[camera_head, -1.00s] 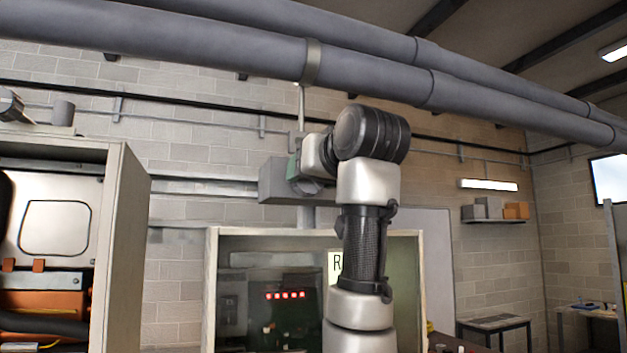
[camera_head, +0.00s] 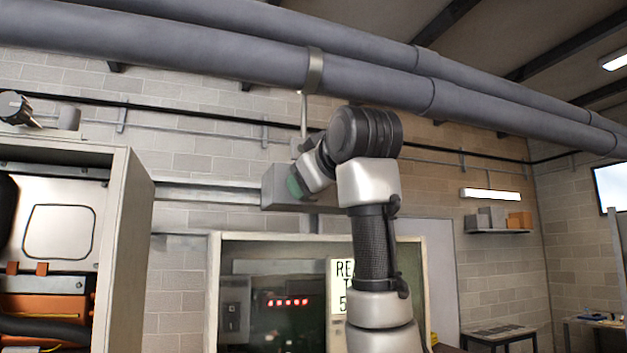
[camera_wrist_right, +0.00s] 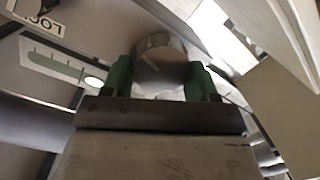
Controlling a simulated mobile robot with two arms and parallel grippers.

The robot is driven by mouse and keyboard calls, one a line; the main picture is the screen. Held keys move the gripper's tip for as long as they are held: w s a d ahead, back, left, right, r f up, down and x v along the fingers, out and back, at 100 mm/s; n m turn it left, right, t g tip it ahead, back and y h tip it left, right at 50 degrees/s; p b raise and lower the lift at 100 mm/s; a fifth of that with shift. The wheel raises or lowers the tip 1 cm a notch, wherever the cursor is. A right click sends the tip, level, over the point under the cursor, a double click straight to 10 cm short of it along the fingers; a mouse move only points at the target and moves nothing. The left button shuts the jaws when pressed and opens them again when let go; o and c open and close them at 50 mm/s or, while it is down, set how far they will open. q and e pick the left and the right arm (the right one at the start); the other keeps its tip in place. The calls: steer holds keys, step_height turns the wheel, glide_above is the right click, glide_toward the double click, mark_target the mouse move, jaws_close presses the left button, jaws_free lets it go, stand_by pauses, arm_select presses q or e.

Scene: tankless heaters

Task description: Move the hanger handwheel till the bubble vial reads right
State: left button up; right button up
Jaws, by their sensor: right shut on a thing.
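My right gripper (camera_head: 294,187), with green fingers, is up at the grey hanger box (camera_head: 276,188) below the pipe clamp (camera_head: 314,72). In the right wrist view its green fingers (camera_wrist_right: 162,80) stand either side of a round metal handwheel (camera_wrist_right: 160,58) and are shut on it. A pale green bubble vial (camera_wrist_right: 52,64) with tick marks lies left of the handwheel. Its white bubble (camera_wrist_right: 93,82) sits at the lower right end of the strip. The handwheel is hidden in the head view. My left gripper is not in view.
Large grey pipes (camera_head: 200,48) run overhead. An open cabinet (camera_head: 134,240) stands at left and a framed panel (camera_head: 215,300) below the hanger. In the wrist view a label (camera_wrist_right: 40,20) is at upper left and a pale panel (camera_wrist_right: 285,115) close at right.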

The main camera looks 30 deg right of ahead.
stand_by(0.4)
steer(key=o, duration=0.9)
steer(key=shift+s+a, duration=0.1)
steer(key=shift+s, duration=0.1)
steer(key=b+v, duration=0.5)
steer(key=v, duration=0.5)
steer(key=shift+s+a, duration=0.1)
steer(key=shift+s, duration=0.2)
